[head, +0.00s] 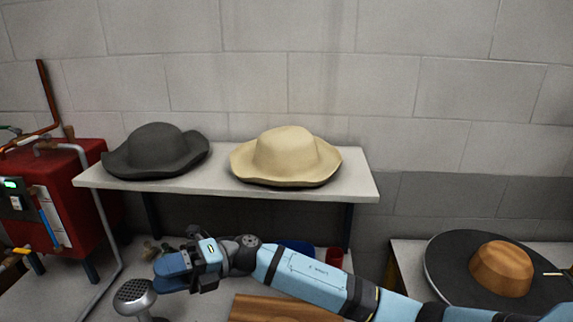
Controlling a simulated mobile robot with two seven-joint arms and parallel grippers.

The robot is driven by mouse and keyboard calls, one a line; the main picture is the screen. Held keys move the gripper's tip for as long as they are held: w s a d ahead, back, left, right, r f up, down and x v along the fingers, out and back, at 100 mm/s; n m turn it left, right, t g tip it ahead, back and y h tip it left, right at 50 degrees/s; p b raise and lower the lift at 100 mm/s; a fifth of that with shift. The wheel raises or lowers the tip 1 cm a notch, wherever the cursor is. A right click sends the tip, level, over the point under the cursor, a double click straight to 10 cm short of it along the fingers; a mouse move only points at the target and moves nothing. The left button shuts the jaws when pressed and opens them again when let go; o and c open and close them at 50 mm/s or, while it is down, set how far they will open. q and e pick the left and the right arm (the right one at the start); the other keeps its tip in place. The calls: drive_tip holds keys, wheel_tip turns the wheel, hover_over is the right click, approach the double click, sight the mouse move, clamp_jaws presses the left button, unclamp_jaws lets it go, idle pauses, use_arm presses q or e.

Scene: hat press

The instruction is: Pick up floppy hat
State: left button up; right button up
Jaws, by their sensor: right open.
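A dark grey floppy hat (155,150) and a cream floppy hat (287,155) sit side by side on a white shelf (220,183) against the wall. Both have wavy brims and rest crown up. My right arm reaches in from the lower right across the front of the shelf. My right gripper (175,272) is open, lower than the shelf and in front of it, below the grey hat in the picture. It is apart from both hats and holds nothing that I can see. My left gripper does not show.
A hat with a wide black brim and brown crown (503,268) lies on a surface at the lower right. A metal mesh-headed device (134,297) stands close to my right gripper. A red machine (72,185) with pipes is at the left. A wooden board (275,309) lies below my arm.

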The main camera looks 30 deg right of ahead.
drive_tip(key=w+d+r+n+g+h, duration=0.3)
drive_tip(key=w+d+n+h, duration=0.15)
drive_tip(key=n+h, duration=0.3)
wheel_tip(320, 180, up, 17)
drive_tip(key=m+t+h+b, duration=0.15)
drive_tip(key=t+h, duration=0.25)
drive_tip(key=h, duration=0.9)
hover_over(273, 184)
drive_tip(key=f, duration=0.8)
drive_tip(key=shift+w+d+f+b, duration=0.2)
drive_tip(key=shift+w+d+b, duration=0.1)
drive_tip(key=shift+d, duration=0.1)
drive_tip(key=f, duration=0.1)
drive_tip(key=f+p, duration=0.1)
drive_tip(key=f, duration=0.2)
drive_tip(key=shift+s+a+f, duration=0.1)
drive_tip(key=shift+s+a, duration=0.15)
drive_tip(key=shift+a, duration=0.1)
drive_tip(key=shift+f, duration=0.55)
clamp_jaws()
